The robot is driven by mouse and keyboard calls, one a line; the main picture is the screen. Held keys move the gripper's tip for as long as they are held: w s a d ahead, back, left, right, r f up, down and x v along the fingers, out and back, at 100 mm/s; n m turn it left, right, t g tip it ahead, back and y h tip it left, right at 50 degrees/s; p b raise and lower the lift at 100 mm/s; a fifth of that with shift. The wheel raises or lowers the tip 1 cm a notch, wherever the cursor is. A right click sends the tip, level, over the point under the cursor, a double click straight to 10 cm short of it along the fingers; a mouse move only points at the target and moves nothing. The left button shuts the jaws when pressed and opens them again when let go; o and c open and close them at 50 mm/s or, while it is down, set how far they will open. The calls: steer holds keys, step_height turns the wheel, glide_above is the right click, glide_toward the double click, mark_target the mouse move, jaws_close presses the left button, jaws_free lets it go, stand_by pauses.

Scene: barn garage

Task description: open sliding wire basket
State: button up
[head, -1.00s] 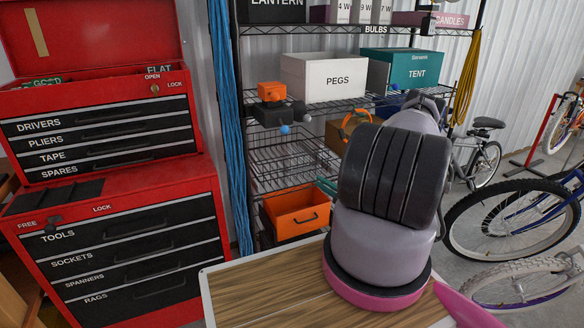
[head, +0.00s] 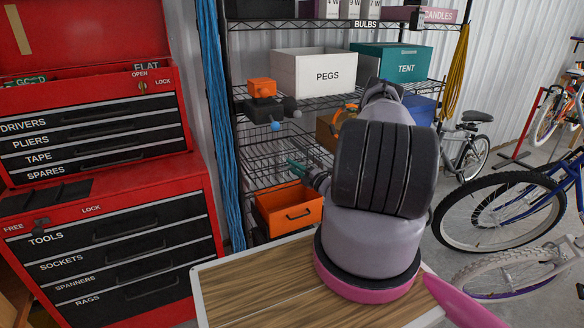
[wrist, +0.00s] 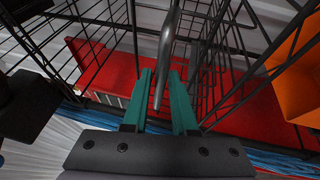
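The sliding wire basket (head: 262,160) is a black wire frame on the rack, below the shelf with the PEGS box and above the orange bin. My gripper (head: 297,168) reaches in from the right, its teal fingers at the basket's front. In the wrist view, the fingers of my gripper (wrist: 162,78) stand apart, with a grey curved metal bar (wrist: 167,45) running between or just above them. Whether the fingers touch it, I cannot tell. Black basket wires (wrist: 215,60) surround the fingers. My arm hides the basket's right part in the head view.
The orange bin (head: 291,217) sits just below the basket. A red tool chest (head: 100,185) stands left, and blue cords (head: 216,130) hang by the rack post. A wooden tabletop (head: 250,286) is in front. Bicycles (head: 505,210) stand at the right.

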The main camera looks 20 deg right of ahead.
jaws_close()
stand_by(1.4)
